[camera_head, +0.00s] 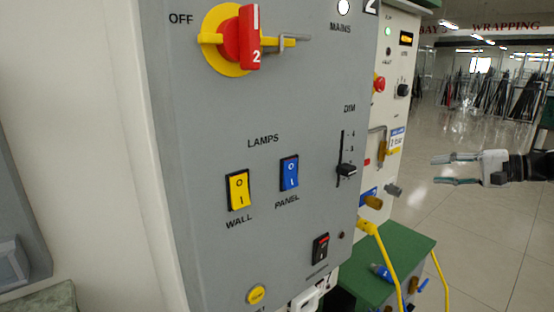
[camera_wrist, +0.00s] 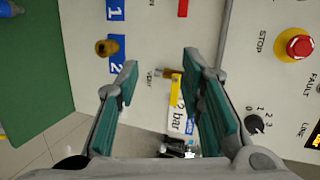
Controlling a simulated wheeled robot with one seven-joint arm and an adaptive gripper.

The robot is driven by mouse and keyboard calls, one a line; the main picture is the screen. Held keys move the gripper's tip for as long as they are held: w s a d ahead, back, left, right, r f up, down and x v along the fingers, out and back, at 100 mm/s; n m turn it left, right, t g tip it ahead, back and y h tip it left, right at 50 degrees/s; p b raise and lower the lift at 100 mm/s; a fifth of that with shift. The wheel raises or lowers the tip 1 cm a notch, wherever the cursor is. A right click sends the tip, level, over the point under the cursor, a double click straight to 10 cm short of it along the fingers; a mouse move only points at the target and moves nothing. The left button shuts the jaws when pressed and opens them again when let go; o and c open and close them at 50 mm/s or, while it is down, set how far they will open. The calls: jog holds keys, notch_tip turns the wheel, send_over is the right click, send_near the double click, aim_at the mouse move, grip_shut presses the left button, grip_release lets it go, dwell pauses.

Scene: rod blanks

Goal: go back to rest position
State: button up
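My gripper (camera_head: 455,170) is at the right of the head view, in free space to the right of the panels. Its two fingers are spread apart with nothing between them. In the wrist view my gripper (camera_wrist: 160,95) also shows open, with green pads facing each other. Behind the gap stands a white panel face (camera_wrist: 262,60) with a yellow lever (camera_wrist: 176,88) and a "2 bar" label (camera_wrist: 180,118). The fingers look apart from the panel.
A grey panel (camera_head: 200,130) with a red rotary handle (camera_head: 240,40), a yellow switch (camera_head: 238,189) and a blue switch (camera_head: 289,173) fills the left. A red emergency stop (camera_wrist: 299,46) is on the white panel. A green bench (camera_head: 405,245) stands below. Open floor lies at right.

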jog(key=s+a+r+n+g+h+p, duration=0.1)
jog(key=s+a+r+n+g+h, duration=0.15)
jog(key=s+a, duration=0.7)
jog(key=s+a+r+n+g+h+p, duration=0.15)
jog(key=s+a+g+h, duration=0.35)
jog(key=a, duration=0.8)
jog(key=s+a+n+t+h+p, duration=0.1)
jog(key=s+n, duration=0.1)
jog(key=s, duration=1.2)
jog(key=s+a+f+n+t+h+p, duration=0.1)
jog(key=s+n+h, duration=0.1)
jog(key=s, duration=1.2)
jog(key=shift+s+a+f+p, duration=0.25)
jog(key=shift+s+p, duration=0.05)
jog(key=shift+p, duration=0.1)
jog(key=shift+o, duration=0.6)
jog(key=shift+h, duration=0.25)
